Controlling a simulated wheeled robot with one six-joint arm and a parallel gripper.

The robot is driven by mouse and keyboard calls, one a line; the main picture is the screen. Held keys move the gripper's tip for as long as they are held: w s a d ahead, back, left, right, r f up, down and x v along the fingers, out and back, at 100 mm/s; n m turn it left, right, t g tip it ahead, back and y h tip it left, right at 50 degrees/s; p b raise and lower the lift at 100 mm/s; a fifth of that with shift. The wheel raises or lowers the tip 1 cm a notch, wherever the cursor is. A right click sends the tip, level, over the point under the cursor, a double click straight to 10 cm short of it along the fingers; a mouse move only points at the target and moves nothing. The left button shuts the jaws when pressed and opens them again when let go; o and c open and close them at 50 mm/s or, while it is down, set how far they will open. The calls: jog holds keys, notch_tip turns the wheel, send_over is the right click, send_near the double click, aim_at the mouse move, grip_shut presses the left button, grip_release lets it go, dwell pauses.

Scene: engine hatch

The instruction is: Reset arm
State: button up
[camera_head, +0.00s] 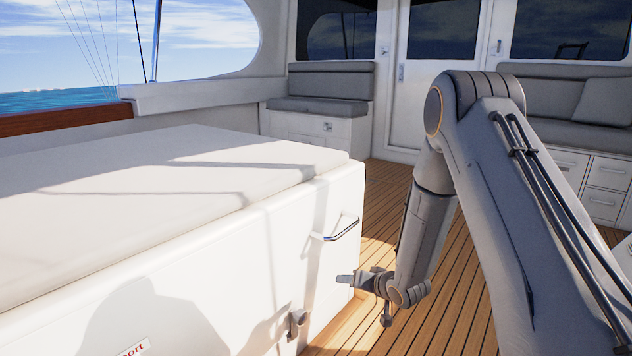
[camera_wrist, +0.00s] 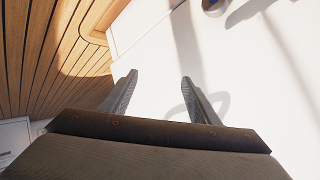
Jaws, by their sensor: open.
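My gripper (camera_wrist: 158,95) is open and empty in the wrist view, its two fingers apart in front of a white panel. My arm reaches down from the right of the head view. The fingers hold nothing. Whether they touch the panel is hard to tell.
A small round metal fitting (camera_head: 297,321) sticks out low on the box side. The wooden deck (camera_head: 445,310) is open around my arm. Grey-cushioned seats (camera_head: 322,90) and a white door (camera_head: 425,80) stand at the back. Drawers (camera_head: 603,185) are at the right.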

jog(key=s+d+r+g+h, duration=0.1)
jog(key=s+d+r+h, duration=0.2)
jog(key=s+d+r, duration=0.3)
jog(key=s+d+r+g+h, duration=0.1)
jog(key=s+r+g, duration=0.3)
jog(key=s, duration=0.8)
jog(key=s+d+r+g+h, duration=0.15)
jog(key=s+r, duration=0.45)
jog(key=s, duration=0.7)
jog(key=s+a+r+n+g+y, duration=0.1)
jog(key=s+a+r+n+g, duration=0.2)
jog(key=s+a, duration=0.65)
jog(key=s+a+r+n+g+y, duration=0.1)
jog(key=s+a+r+n, duration=0.4)
jog(key=a, duration=0.7)
jog(key=d+r+m+p, duration=0.3)
jog(key=d+r+p, duration=0.7)
jog(key=p, duration=0.7)
jog(key=s+d+r+m+h+p, duration=0.1)
jog(key=d+r+m+p, duration=0.3)
jog(key=d+r+p, duration=0.6)
notch_tip(320, 180, up, 6)
jog(key=p, duration=0.6)
jog(key=shift+d+f+p, duration=0.2)
jog(key=shift+d+p, duration=0.2)
